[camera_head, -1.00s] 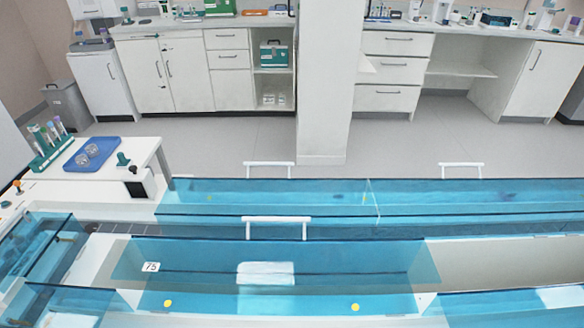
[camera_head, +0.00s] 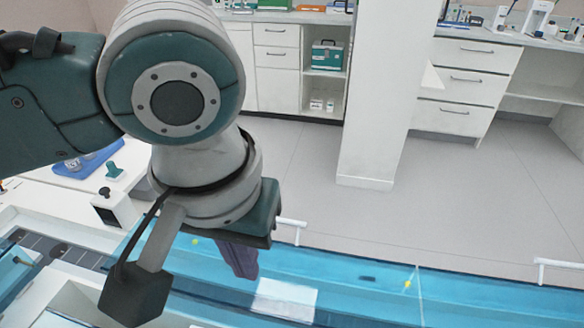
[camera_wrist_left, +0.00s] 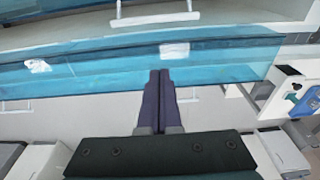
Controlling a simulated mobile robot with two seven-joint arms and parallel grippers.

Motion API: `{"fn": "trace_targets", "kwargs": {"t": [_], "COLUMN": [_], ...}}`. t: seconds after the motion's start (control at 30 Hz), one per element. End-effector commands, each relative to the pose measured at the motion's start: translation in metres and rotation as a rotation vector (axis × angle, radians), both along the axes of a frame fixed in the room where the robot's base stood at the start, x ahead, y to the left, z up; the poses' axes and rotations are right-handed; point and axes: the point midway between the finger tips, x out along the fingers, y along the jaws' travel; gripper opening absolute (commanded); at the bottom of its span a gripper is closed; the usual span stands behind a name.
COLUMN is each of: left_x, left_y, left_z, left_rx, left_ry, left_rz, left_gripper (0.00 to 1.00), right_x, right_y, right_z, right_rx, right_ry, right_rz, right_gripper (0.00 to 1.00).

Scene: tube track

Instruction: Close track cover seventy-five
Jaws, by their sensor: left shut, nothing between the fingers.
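My left gripper (camera_head: 240,262) hangs over the blue see-through covers of the track, its dark fingers together and empty. The wrist view shows the shut fingers (camera_wrist_left: 160,78) at the edge of a long blue cover (camera_wrist_left: 100,68), with no handle between them. A white bar handle (camera_wrist_left: 155,19) lies beyond the fingertips at the top of that view, perhaps that of cover seventy-five. No 75 label is readable now; my left arm hides much of the near track in the head view. My right gripper is out of view.
The long back cover (camera_head: 345,272) has white handles (camera_head: 291,229) and (camera_head: 541,270) at its far side. A white patch (camera_head: 285,300) shows at the blue panels. A side table with a blue tray (camera_wrist_left: 301,101) stands beside the track. The grey floor behind is clear.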

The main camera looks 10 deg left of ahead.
Motion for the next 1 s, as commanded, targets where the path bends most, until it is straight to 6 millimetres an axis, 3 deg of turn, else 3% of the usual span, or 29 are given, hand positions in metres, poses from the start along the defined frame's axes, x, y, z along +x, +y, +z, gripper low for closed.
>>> {"fn": "trace_targets", "kwargs": {"t": [0.47, 0.53, 0.7, 1.0], "left_x": [0.012, 0.002, -0.018, -0.028], "left_y": [0.000, 0.000, 0.000, 0.000], "left_z": [-0.092, -0.083, -0.080, -0.081], "left_rx": [0.001, -0.001, -0.001, -0.001], "left_ry": [0.000, 0.000, -0.001, -0.002], "left_rz": [-0.002, -0.006, -0.006, -0.004], "left_gripper": [0.00, 0.00, 0.00, 0.00], "right_x": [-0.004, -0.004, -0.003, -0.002], "right_y": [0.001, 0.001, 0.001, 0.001], "right_z": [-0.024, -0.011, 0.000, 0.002], "right_rx": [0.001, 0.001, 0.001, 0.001], "right_ry": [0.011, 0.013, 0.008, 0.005], "right_rz": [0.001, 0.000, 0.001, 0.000], "right_gripper": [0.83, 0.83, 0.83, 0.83]}}
